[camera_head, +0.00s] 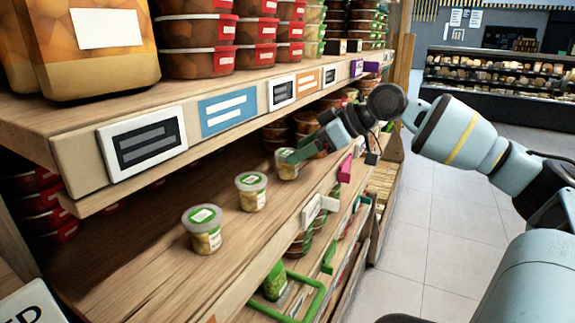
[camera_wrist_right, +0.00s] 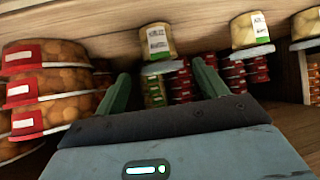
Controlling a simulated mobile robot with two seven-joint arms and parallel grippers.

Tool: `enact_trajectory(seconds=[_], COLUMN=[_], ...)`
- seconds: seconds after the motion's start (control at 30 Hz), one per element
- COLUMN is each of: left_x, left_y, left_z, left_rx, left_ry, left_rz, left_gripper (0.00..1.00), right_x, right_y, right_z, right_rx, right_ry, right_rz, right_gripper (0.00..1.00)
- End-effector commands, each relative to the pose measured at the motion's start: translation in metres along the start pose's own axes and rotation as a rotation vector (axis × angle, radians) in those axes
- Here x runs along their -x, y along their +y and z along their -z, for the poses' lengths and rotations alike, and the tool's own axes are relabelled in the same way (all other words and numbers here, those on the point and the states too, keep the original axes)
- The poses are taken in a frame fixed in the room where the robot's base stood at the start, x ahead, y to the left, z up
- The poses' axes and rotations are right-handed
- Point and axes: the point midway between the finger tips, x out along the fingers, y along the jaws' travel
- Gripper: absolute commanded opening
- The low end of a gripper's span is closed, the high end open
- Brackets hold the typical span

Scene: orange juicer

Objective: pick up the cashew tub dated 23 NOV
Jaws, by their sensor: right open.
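Three small clear tubs with pale contents and green-and-white labels stand spaced along the wooden shelf: a near tub (camera_head: 204,231), a middle tub (camera_head: 252,192) and a far tub (camera_head: 287,166). My right gripper (camera_head: 292,155) is open at the far tub, its green fingers close to it. In the right wrist view, which is upside down, one tub (camera_wrist_right: 157,42) appears ahead between the two fingers (camera_wrist_right: 161,72). Two others (camera_wrist_right: 249,32) (camera_wrist_right: 308,25) stand to its right. I cannot read the label dates with certainty. My left gripper is not in view.
The upper shelf edge (camera_head: 225,108) with price tags hangs over the tubs. Stacked red-labelled tubs (camera_wrist_right: 38,85) sit near the gripper in the wrist view. A lower shelf holds a green-framed item (camera_head: 275,282). The tiled aisle (camera_head: 430,225) at right is clear.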

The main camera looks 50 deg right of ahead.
Motion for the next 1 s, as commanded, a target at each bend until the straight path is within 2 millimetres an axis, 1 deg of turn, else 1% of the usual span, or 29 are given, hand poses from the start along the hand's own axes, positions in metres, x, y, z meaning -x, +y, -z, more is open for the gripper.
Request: enact_trajectory(seconds=[0.03, 0.2, 0.4, 0.53, 0.77, 1.0], left_x=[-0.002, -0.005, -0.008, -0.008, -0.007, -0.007], left_y=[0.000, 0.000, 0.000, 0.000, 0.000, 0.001], left_z=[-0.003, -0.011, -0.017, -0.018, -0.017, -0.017], left_rx=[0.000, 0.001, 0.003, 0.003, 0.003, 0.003], left_ry=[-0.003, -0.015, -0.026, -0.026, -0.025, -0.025], left_rz=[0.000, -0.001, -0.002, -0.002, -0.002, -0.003], left_gripper=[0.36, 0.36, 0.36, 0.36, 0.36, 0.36], right_x=[-0.006, -0.023, -0.039, -0.043, -0.042, -0.042], right_y=[0.000, -0.001, -0.001, -0.002, -0.002, -0.002], right_z=[-0.002, -0.001, 0.000, 0.002, 0.003, 0.003], right_rx=[0.001, -0.001, 0.000, -0.001, -0.001, -0.001], right_ry=[-0.009, -0.011, -0.006, -0.002, 0.000, 0.000], right_rz=[-0.002, -0.002, -0.001, -0.001, -0.001, -0.001], right_gripper=[0.72, 0.72, 0.72, 0.72, 0.72, 0.41])
